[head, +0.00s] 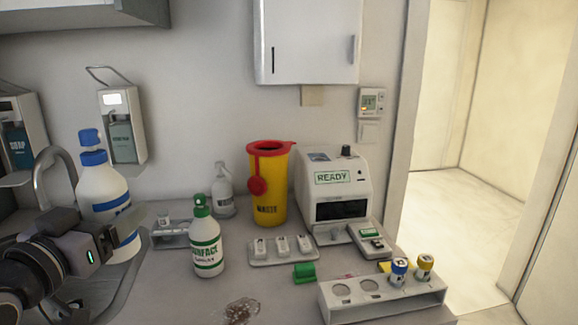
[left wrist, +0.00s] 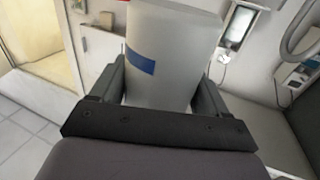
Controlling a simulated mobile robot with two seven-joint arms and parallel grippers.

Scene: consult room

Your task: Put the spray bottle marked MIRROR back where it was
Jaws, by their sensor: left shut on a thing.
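A white spray bottle with a blue cap and blue bands (head: 97,185) is at the left of the head view, in front of the tap. No MIRROR lettering can be read on the side I see. My left gripper (head: 112,238) is shut on this bottle and holds it nearly upright. In the left wrist view the white bottle (left wrist: 165,50), with a blue stripe, sits between the two fingers of the gripper (left wrist: 160,88). Whether its base touches anything is hard to tell. My right gripper is in neither view.
A green-capped SURFACE bottle (head: 206,240) stands right of the held bottle. Behind are a grey bottle (head: 222,190), a small tray (head: 172,239) and a yellow waste bin (head: 268,195). A rack (head: 335,312) stands front right.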

